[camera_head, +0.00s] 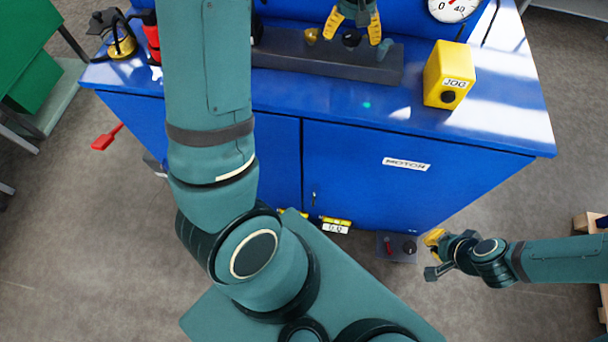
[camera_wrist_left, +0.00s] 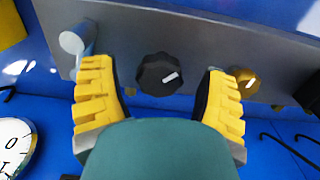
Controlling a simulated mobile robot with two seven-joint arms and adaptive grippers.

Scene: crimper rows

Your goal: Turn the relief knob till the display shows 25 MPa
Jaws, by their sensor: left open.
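A black lobed knob (camera_wrist_left: 158,74) with a white pointer line sits on the grey panel (camera_wrist_left: 200,30) in the left wrist view. It also shows in the head view (camera_head: 351,39). My left gripper (camera_head: 352,30) is open, its yellow fingers on either side of the knob with gaps visible. A brass knob (camera_wrist_left: 246,82) and a grey cylinder (camera_wrist_left: 76,40) flank it. No label is readable to tell which is the relief knob. A round gauge (camera_head: 454,8) is cut off at the top; its reading is unclear. My right gripper (camera_head: 435,256) is low at the right, its opening unclear.
A yellow JOG box (camera_head: 449,72) with a black button stands on the blue bench (camera_head: 480,105), right of the grey block. A red item (camera_head: 151,36) and a black-and-brass item (camera_head: 120,35) stand at the left. A red paddle (camera_head: 106,138) juts out below.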

